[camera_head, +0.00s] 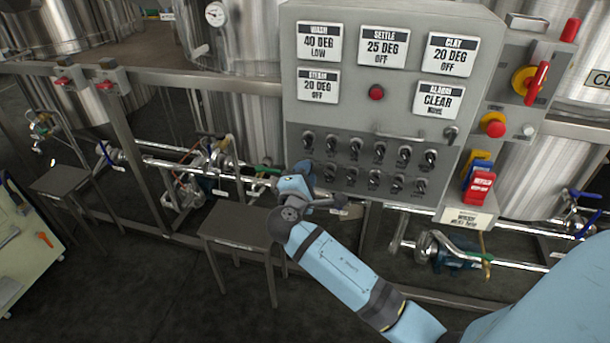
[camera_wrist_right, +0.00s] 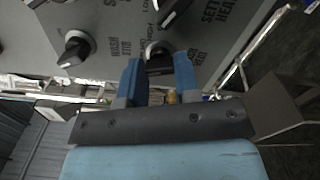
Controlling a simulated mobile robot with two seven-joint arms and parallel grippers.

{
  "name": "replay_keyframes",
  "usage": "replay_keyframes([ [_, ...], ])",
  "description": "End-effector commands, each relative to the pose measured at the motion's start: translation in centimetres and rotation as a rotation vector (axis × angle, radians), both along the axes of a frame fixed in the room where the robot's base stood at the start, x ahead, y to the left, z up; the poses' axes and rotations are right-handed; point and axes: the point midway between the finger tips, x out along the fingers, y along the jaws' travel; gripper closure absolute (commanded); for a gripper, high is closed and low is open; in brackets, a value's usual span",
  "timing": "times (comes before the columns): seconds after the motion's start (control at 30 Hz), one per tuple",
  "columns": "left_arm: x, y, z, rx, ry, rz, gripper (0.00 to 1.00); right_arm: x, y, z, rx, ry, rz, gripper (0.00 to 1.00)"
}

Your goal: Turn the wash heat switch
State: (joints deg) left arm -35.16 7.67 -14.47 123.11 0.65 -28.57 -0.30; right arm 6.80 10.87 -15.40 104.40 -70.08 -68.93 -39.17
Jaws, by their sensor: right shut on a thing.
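The grey control panel (camera_head: 372,115) fills the upper middle of the head view, with two rows of black rotary switches. Its wash display (camera_head: 319,42) reads 40 DEG LOW. My right gripper (camera_head: 304,170) is at the left end of the lower row and hides the switch there. In the right wrist view, the two blue fingers of my right gripper (camera_wrist_right: 158,75) are shut on the black wash heat switch (camera_wrist_right: 158,62), with a WASH HEAT label beside it. The fingers partly cover the switch, so its exact setting is unclear. My left gripper is out of view.
The wash stir switch (camera_wrist_right: 75,50) is close beside the held one in the wrist view. A red emergency-type button (camera_head: 493,125) and a red-handled yellow switch (camera_head: 530,82) are at the right. A small grey table (camera_head: 240,222) stands below. Pipes run behind my arm.

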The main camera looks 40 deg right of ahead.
Motion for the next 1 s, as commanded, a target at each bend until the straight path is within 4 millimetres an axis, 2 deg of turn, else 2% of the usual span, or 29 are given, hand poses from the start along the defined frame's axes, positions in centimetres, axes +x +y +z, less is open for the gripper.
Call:
replay_keyframes([
  [0.33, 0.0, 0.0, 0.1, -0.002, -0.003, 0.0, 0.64, 0.0, 0.0, -0.1, 0.003, 0.0, -0.001, 0.94],
  [0.37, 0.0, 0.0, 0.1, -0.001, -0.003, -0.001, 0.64, 0.0, 0.0, -0.1, 0.003, 0.0, -0.001, 0.68],
  [0.47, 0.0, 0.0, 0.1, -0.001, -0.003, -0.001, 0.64, 0.0, 0.0, -0.1, 0.002, -0.001, 0.0, 0.45],
  [0.8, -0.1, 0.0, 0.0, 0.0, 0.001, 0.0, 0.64, -0.2, 0.2, 0.0, 0.002, -0.001, 0.001, 0.45],
  [1.0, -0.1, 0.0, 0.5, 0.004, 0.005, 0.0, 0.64, -2.0, 2.4, 0.1, 0.005, 0.002, 0.001, 0.45],
])
